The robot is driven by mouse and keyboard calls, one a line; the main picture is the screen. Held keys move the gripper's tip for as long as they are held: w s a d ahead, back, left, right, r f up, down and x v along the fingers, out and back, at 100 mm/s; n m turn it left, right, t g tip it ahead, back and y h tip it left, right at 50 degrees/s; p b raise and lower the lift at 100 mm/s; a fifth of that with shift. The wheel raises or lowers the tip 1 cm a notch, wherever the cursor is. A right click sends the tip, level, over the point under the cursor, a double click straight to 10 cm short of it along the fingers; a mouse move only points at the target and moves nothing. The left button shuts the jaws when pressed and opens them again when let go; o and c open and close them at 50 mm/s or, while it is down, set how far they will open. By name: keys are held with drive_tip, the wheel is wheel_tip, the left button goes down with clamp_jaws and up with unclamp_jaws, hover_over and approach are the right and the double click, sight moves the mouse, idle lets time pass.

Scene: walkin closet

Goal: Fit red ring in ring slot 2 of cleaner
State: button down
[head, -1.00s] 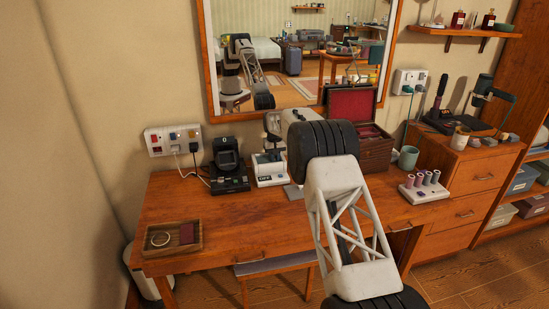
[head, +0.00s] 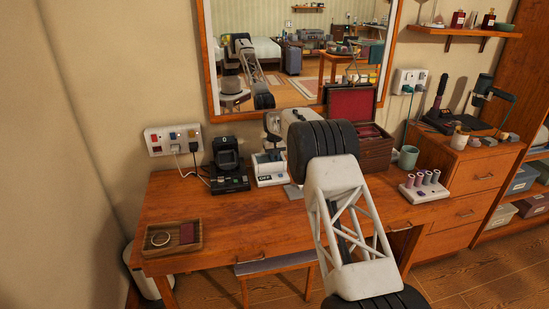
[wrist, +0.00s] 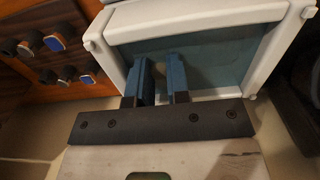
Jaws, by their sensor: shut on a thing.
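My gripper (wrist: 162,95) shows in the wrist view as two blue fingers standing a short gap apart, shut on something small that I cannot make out. The fingertips are over a white-framed opening (wrist: 193,15) with a dark teal inside. I cannot tell whether they touch it. No red ring can be made out in either view.
A black device (head: 228,168) stands left of the white one. A wooden tray (head: 172,250) with a pale ring lies at the desk's left. An open red-lined box (head: 376,153), a teal cup (head: 408,157) and a stand of several rolls (head: 424,187) are to the right.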

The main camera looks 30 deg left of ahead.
drive_tip(key=shift+f, duration=0.3)
idle(0.4)
drive_tip(key=c, duration=1)
unclamp_jaws()
drive_tip(key=shift+d, duration=0.1)
drive_tip(key=shift+r, duration=3.95)
